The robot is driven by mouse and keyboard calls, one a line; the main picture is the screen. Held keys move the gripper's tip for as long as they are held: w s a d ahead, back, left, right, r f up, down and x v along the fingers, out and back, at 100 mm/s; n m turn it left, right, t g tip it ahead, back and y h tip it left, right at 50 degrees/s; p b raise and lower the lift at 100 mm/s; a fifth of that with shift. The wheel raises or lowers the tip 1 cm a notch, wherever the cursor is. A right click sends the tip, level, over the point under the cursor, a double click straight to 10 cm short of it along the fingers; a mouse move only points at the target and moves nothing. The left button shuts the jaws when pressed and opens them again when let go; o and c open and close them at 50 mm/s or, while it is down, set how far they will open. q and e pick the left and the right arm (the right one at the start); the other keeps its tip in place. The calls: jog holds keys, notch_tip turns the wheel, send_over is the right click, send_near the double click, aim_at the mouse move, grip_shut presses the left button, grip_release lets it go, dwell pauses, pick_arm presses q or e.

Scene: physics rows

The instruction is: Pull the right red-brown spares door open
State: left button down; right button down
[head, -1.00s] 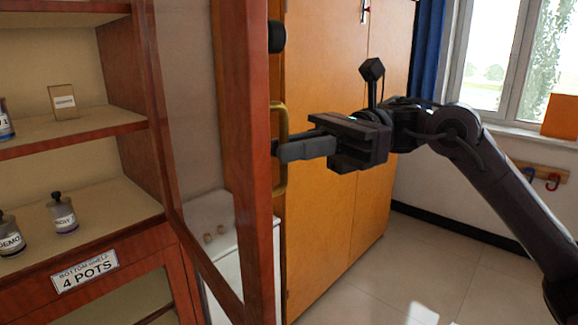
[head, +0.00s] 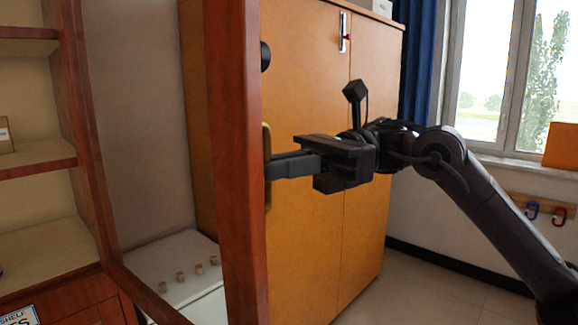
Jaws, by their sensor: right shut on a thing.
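The right red-brown spares door (head: 238,190) stands ajar in the head view, its glass-panelled frame swung out from the shelf cabinet. Its brass handle (head: 266,141) shows as a thin strip on the frame's right side, mostly edge-on. My right gripper (head: 274,169) reaches in from the right and is shut on the handle; the fingertips are partly hidden by the door frame. My left gripper is out of view.
Red-brown cabinet shelves (head: 35,160) lie at the left. A tall orange-brown cupboard (head: 310,225) stands behind the door. A low white surface with several small knobs (head: 180,276) shows through the glass. Floor is clear at lower right.

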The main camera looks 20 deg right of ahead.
jog(key=shift+w+r, duration=0.1)
jog(key=shift+r, duration=0.05)
jog(key=c, duration=1.9)
grip_release()
jog(key=o, duration=0.4)
jog(key=shift+w+a, duration=0.35)
jog(key=shift+a, duration=0.25)
jog(key=v, duration=0.8)
jog(key=shift+s+b, duration=0.25)
jog(key=shift+b, duration=0.2)
jog(key=shift+d, duration=0.1)
